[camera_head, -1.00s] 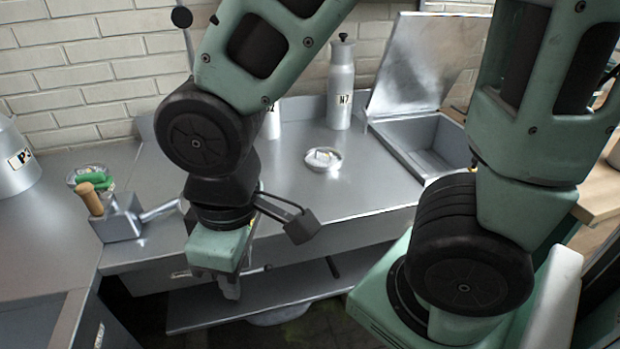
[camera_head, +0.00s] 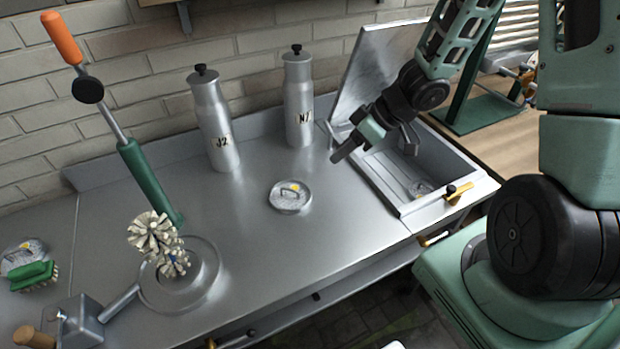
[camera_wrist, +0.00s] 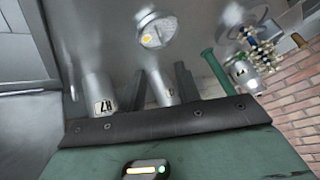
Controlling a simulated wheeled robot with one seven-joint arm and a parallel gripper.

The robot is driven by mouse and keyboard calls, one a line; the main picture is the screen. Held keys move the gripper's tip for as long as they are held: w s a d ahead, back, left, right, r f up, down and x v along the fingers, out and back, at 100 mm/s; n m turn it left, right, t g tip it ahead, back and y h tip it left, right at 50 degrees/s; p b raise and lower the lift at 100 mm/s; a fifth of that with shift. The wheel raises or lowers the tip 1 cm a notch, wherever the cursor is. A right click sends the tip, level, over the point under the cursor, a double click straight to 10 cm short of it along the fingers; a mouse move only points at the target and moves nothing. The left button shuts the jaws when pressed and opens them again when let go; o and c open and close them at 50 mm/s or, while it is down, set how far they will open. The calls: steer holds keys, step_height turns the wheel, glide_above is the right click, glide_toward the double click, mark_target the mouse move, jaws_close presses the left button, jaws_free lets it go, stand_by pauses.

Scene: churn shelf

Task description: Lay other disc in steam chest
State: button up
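A round metal disc (camera_head: 290,196) with a handle and a yellow mark lies flat on the counter; it also shows in the wrist view (camera_wrist: 153,27). A similar pale disc (camera_head: 22,255) lies at the far left, partly behind a green brush. The steam chest (camera_head: 400,205) is the open metal box at the right, its lid (camera_head: 372,75) raised at the back. A small round object (camera_head: 420,188) is inside it, too small to identify surely. My gripper (camera_head: 342,152) is above the chest's left edge, fingers apart and empty in the wrist view (camera_wrist: 160,80).
Metal canisters J2 (camera_head: 214,120) and N7 (camera_head: 298,100) stand at the back by the wall. A metal block (camera_head: 80,322) is at front left. The counter around the middle disc is clear.

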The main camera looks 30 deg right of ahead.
steer(key=b, duration=0.4)
glide_toward(293, 187)
steer(key=s+a, duration=0.2)
steer(key=shift+s+a+r, duration=0.25)
steer(key=shift+s, duration=0.05)
steer(key=x, duration=0.5)
steer(key=shift+w+a+r, duration=0.2)
steer(key=shift+a+r, duration=0.05)
steer(key=shift+a, duration=0.15)
steer(key=shift+w+a+f, duration=0.25)
steer(key=shift+a+f, duration=0.05)
steer(key=shift+f, duration=0.15)
jaws_close()
